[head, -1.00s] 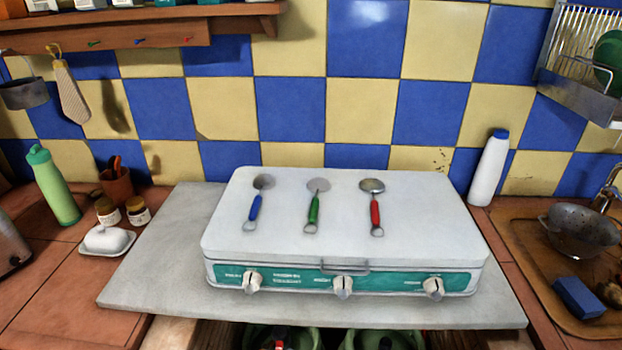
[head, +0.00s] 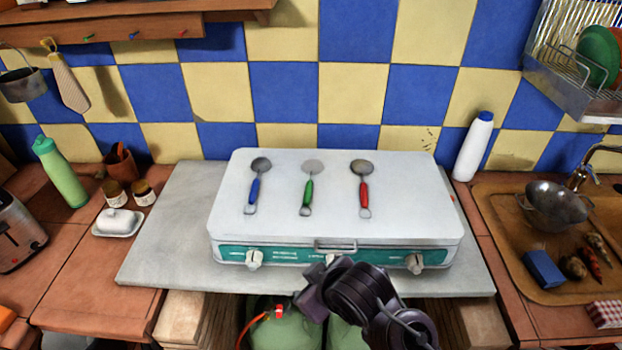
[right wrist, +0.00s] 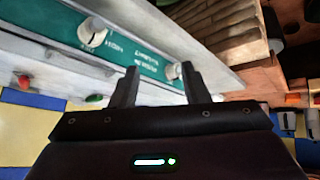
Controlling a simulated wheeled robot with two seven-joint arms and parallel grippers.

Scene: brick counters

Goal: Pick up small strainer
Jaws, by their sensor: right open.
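Three small long-handled utensils lie in a row on the white lid of the stove (head: 430,190) in the head view. One has a blue handle (head: 254,188), one a green handle (head: 307,190), one a red handle (head: 364,192). Their round metal heads point to the wall; I cannot tell for sure which is the small strainer. My right gripper (right wrist: 160,84) is open and empty in the right wrist view, near the stove's teal front panel. In the head view my right arm is in front of the stove, below the utensils. My left gripper is not in view.
A metal colander (head: 556,206) and a blue sponge (head: 543,268) are on the right. A white bottle (head: 474,147) stands by the stove. A green bottle (head: 61,172), jars and a butter dish (head: 118,223) stand on the left. The stove lid is otherwise clear.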

